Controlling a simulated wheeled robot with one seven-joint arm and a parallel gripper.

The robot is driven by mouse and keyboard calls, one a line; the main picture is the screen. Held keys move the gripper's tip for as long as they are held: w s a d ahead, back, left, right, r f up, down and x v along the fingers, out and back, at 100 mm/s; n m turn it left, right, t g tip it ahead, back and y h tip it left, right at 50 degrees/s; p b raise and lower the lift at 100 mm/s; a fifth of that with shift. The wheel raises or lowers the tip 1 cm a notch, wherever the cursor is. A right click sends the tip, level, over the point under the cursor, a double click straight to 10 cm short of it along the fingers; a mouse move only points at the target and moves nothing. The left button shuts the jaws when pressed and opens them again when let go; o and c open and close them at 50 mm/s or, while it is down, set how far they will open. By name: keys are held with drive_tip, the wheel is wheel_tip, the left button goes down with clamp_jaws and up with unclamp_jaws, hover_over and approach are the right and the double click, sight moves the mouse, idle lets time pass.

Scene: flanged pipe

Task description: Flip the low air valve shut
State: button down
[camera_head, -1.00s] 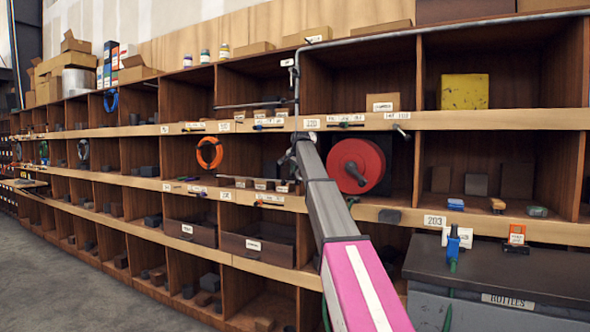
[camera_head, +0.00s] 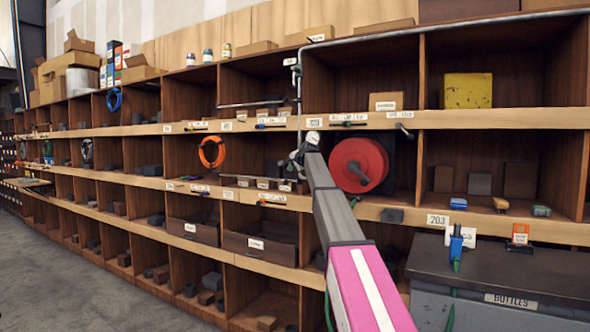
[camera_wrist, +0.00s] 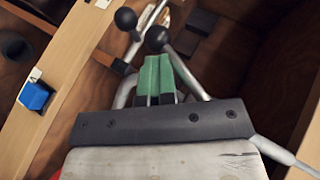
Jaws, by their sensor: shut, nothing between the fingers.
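My gripper (camera_wrist: 157,78) has green fingers, pressed together, in the wrist view. Their tips are right by a black ball knob (camera_wrist: 157,38); I cannot tell whether they touch it. A second black ball knob (camera_wrist: 126,18) sits just beyond, up and left, close to metal pipe parts. I cannot tell which knob belongs to the low air valve. In the head view my arm reaches the shelf front, where its end hides most of the valve area. A grey pipe (camera_head: 297,97) comes down to that spot, with a fitting (camera_head: 295,70) higher up on it.
A red reel (camera_head: 358,165) is close to the right of my arm. A wooden shelf edge runs at the left of the wrist view, with a blue object (camera_wrist: 33,95) on it. A grey bin (camera_head: 500,270) stands at lower right.

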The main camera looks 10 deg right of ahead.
drive_tip(key=shift+w+a+r+m+t+y, duration=0.4)
drive_tip(key=shift+a+m+t+y, duration=0.3)
drive_tip(key=shift+t, duration=0.55)
drive_tip(key=shift+w+a+r+m+t+y, duration=0.4)
drive_tip(key=shift+m+t+y, duration=0.45)
drive_tip(key=shift+t, duration=0.45)
drive_tip(key=shift+w+a+r+m+t+y, duration=0.25)
drive_tip(key=shift+w+a+m+t+y, duration=0.5)
drive_tip(key=shift+t, duration=0.5)
drive_tip(key=shift+s+a+r+m+t, duration=0.15)
drive_tip(key=shift+r+m+t, duration=0.4)
drive_tip(key=shift+t, duration=0.45)
drive_tip(key=shift+f, duration=0.1)
